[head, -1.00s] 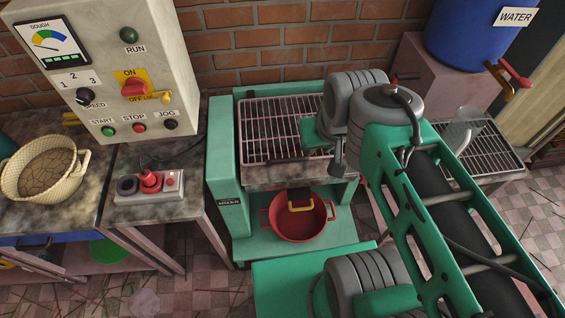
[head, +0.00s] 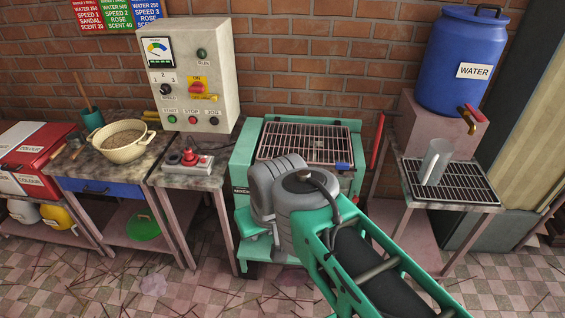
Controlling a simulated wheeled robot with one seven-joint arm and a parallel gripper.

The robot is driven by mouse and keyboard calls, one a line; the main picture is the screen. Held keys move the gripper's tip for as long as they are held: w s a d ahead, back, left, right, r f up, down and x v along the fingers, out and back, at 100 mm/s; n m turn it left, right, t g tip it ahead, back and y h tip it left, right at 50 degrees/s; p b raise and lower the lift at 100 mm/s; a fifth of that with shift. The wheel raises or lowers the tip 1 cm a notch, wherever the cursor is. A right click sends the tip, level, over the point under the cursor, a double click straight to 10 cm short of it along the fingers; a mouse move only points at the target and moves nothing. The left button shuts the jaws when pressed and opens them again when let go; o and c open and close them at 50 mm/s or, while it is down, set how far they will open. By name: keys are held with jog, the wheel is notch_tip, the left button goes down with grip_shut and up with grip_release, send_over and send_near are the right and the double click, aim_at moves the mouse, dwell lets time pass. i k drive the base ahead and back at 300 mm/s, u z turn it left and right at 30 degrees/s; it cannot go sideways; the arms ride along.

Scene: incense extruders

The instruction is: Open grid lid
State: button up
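The grid lid (head: 305,140) is a rack of thin metal bars in a pale frame. It lies over the top of the green mixer (head: 243,160) in the middle of the head view and looks closed. A small blue piece (head: 343,167) shows at its front right corner. My arm's grey wrist joints stand in front of the mixer and cover its lower front and part of the lid's front edge. My gripper's fingers cannot be made out, and the lid's front handle is hidden.
The control box (head: 190,75) and a red-button switch box (head: 188,163) stand left of the mixer. A bowl (head: 122,140) sits farther left. To the right are a red lever (head: 378,138), a jug (head: 435,162) on a rack and a blue water barrel (head: 460,55).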

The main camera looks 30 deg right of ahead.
aim_at(337, 122)
jog(key=z, duration=0.15)
jog(key=i, duration=1.25)
jog(key=u, duration=0.2)
